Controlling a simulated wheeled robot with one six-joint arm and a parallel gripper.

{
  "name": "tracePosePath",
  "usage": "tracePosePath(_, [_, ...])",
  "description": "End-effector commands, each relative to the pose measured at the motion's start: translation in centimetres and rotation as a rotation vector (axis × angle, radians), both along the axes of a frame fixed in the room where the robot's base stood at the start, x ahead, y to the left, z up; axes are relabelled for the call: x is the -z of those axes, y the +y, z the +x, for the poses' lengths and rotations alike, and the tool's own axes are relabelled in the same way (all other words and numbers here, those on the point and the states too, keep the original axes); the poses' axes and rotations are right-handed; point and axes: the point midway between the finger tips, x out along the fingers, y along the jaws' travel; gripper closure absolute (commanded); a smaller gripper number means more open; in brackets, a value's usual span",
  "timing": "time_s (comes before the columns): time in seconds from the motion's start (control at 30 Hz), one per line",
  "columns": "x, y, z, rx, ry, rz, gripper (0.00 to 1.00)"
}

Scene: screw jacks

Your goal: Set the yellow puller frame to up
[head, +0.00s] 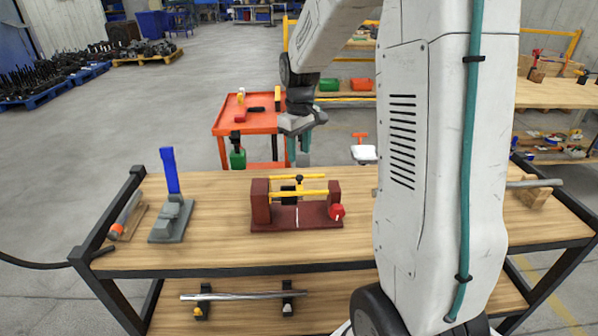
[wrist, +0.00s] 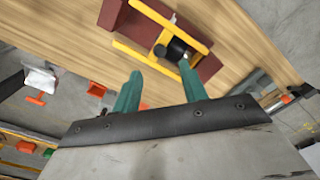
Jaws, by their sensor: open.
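The yellow puller frame (head: 312,192) is part of a dark red fixture (head: 300,225) on the wooden workbench. Its two yellow bars run roughly level, side by side, between the fixture's end blocks. A black part sits between the bars. A red knob (head: 337,212) is at the fixture's right end. In the wrist view the yellow frame (wrist: 140,63) lies just beyond my fingertips, with the black cylinder beside it. My gripper (head: 298,150) is open and empty, behind and above the fixture in the head view; its teal fingers (wrist: 158,82) are apart in the wrist view.
A grey device with a raised blue lever (head: 170,180) stands at the bench's left. An orange-handled tool (head: 127,215) lies at the left edge. An orange cart (head: 228,120) stands behind the bench. Bare bench top lies between the blue-lever device and the fixture.

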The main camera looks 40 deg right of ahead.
Motion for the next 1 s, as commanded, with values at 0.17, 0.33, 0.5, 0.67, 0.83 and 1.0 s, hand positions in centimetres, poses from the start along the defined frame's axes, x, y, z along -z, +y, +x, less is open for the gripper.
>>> tracePosePath(0.17, [2.3, -0.1, 0.0, -0.001, 0.004, 0.002, 0.57])
tracePosePath(0.33, [5.1, 0.0, 0.0, -0.001, 0.004, 0.002, 0.57])
tracePosePath(0.5, [7.0, 0.0, 0.0, -0.001, 0.002, 0.001, 0.57])
tracePosePath(0.67, [7.7, 0.0, 0.0, -0.001, 0.001, 0.0, 0.57])
tracePosePath(0.83, [7.7, 0.0, 0.0, -0.001, 0.0, 0.0, 0.57])
tracePosePath(1.0, [7.7, 0.0, 0.0, -0.001, 0.001, 0.0, 0.93])
